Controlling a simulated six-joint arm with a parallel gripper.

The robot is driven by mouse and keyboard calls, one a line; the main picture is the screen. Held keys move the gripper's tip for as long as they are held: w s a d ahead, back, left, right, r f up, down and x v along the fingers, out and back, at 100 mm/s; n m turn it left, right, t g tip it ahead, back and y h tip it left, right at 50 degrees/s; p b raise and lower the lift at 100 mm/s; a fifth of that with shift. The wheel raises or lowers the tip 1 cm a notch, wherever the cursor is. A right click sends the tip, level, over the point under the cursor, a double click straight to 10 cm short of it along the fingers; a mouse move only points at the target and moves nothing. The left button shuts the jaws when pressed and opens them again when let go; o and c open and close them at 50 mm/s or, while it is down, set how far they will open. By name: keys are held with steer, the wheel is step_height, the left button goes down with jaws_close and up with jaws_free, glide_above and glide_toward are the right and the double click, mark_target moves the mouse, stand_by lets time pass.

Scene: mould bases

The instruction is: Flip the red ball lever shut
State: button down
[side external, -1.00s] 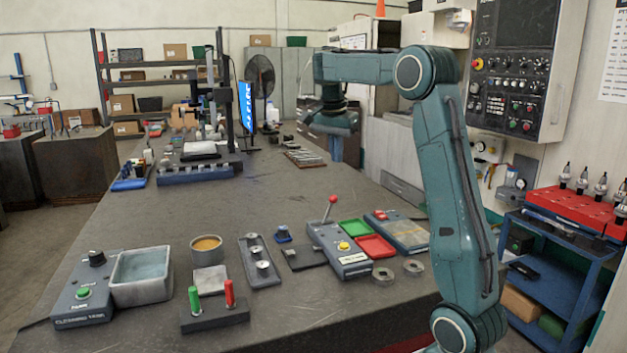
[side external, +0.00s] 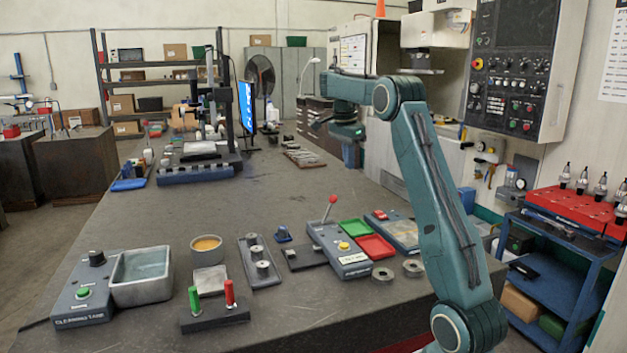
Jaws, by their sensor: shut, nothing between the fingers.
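The red ball lever (side external: 332,200) stands up from a grey box (side external: 329,236) on the bench, its rod leaning slightly right toward the top. The box has a yellow button (side external: 344,245) and a white label on its near end. My gripper (side external: 349,157) hangs pointing down over the far part of the bench, behind and above the lever and well apart from it. It is shut and empty; its fingertips are small and hard to make out.
A green tray (side external: 354,227) and a red tray (side external: 376,246) lie right of the lever box. A flat dark fixture (side external: 304,257) and a plate with metal posts (side external: 260,263) lie left. Metal rings (side external: 383,274) lie in front. The bench behind is mostly clear.

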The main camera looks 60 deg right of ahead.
steer(key=shift+d+f, duration=0.1)
steer(key=shift+f, duration=0.2)
glide_above(328, 210)
steer(key=s+d, duration=0.2)
steer(key=d, duration=0.1)
step_height(328, 210, down, 8)
steer(key=shift+s+f, duration=0.2)
steer(key=shift+f, duration=0.05)
stand_by(0.5)
